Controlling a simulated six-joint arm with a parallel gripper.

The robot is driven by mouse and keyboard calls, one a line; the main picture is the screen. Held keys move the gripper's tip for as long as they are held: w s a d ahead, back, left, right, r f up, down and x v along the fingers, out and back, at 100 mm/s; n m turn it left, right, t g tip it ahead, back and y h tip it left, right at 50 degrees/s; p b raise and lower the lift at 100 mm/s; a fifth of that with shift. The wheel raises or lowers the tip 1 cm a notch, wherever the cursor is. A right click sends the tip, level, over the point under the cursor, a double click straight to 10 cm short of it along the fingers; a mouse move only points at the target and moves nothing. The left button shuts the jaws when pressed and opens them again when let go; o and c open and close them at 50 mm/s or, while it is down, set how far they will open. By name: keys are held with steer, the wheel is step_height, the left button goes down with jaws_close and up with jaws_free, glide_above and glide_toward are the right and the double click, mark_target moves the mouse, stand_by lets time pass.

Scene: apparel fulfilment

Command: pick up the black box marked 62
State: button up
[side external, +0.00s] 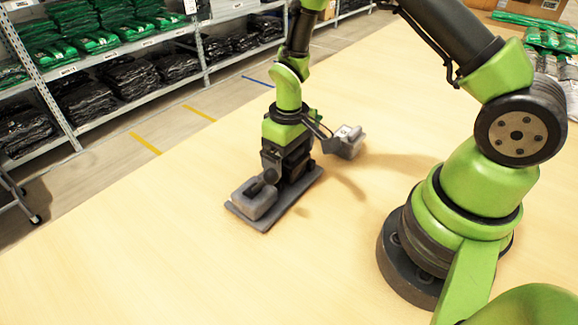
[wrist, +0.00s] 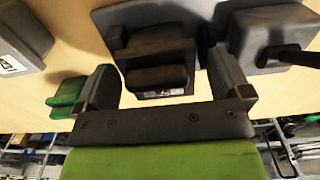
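My gripper (side external: 284,178) points down onto a flat dark grey piece (side external: 283,206) on the table. In the wrist view its two fingers (wrist: 165,70) are apart, with a dark block (wrist: 158,78) between them. I see a gap on the block's right side; contact on the left is unclear. A small pale label with dark print shows on the block's lower edge, too small to read. A grey block (side external: 255,200) stands at the near left of my gripper. Another grey block with a white label (side external: 347,144) is to its right. No number 62 is readable.
Metal shelves (side external: 75,130) with green and black folded bags stand behind the table, beyond a floor aisle. Green and clear packets (side external: 550,45) lie at the far right table edge. The wooden table (side external: 130,260) is clear at front left. A green item (wrist: 67,97) shows in the wrist view.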

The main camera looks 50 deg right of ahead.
steer(key=c, duration=1)
steer(key=shift+o, duration=0.2)
